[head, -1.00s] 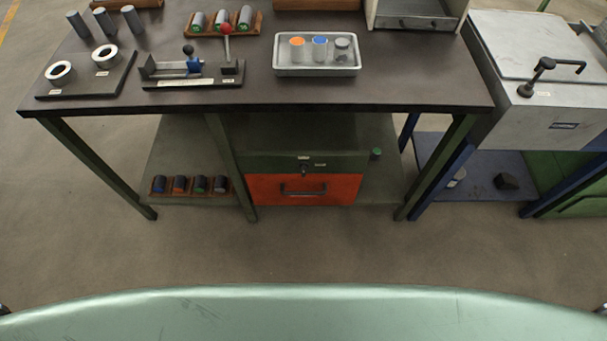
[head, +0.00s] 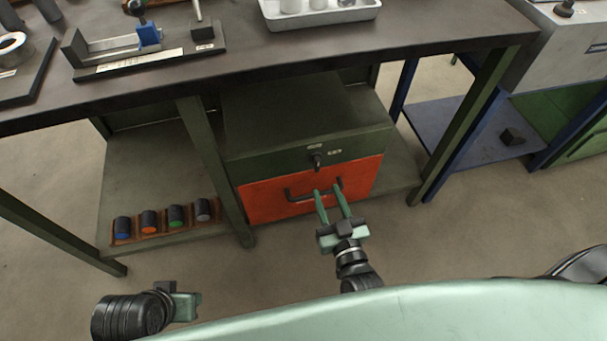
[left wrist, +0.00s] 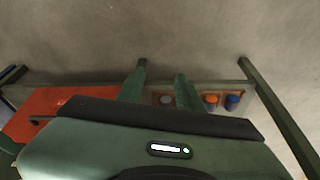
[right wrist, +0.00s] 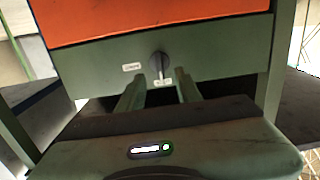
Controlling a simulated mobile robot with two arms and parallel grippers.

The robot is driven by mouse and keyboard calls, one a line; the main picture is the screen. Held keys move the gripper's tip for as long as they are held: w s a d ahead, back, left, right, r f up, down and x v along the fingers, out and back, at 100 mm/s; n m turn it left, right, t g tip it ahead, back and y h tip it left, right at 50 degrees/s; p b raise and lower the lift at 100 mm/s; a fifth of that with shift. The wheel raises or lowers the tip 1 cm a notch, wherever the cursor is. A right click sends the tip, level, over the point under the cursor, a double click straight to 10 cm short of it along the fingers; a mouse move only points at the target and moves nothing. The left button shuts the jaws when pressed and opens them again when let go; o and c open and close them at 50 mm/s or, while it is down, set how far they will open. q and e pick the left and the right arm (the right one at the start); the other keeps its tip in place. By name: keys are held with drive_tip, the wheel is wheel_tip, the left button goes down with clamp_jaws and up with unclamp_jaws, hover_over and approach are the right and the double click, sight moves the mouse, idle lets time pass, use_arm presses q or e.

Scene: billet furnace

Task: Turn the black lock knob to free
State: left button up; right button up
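The black lock knob (head: 317,160) sits on the green panel above the orange drawer front (head: 262,200). In the right wrist view the knob (right wrist: 158,64) looks upright, near two small white labels whose text I cannot read. My right gripper (head: 328,189) is open and empty, its fingers in front of the drawer and below the knob in the head view. In the right wrist view its fingertips (right wrist: 160,77) stand apart, with the knob seen between and beyond them. My left gripper (head: 188,306) is low at the left; its fingers (left wrist: 161,70) are apart and empty in the left wrist view.
A black drawer handle (head: 300,194) lies close to the right fingers. The dark tabletop (head: 245,62) overhangs the cabinet. A table leg (head: 215,170) stands left of it. Several capped cylinders sit in a wooden rack (head: 134,240) on the lower shelf.

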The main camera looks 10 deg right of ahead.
sight(318, 167)
drive_tip(key=w, duration=0.2)
drive_tip(key=w+b, duration=0.1)
drive_tip(key=w, duration=0.5)
drive_tip(key=shift+r, duration=0.35)
use_arm(q)
drive_tip(key=shift+s+r, duration=0.25)
drive_tip(key=shift+r, duration=0.15)
use_arm(e)
clamp_jaws()
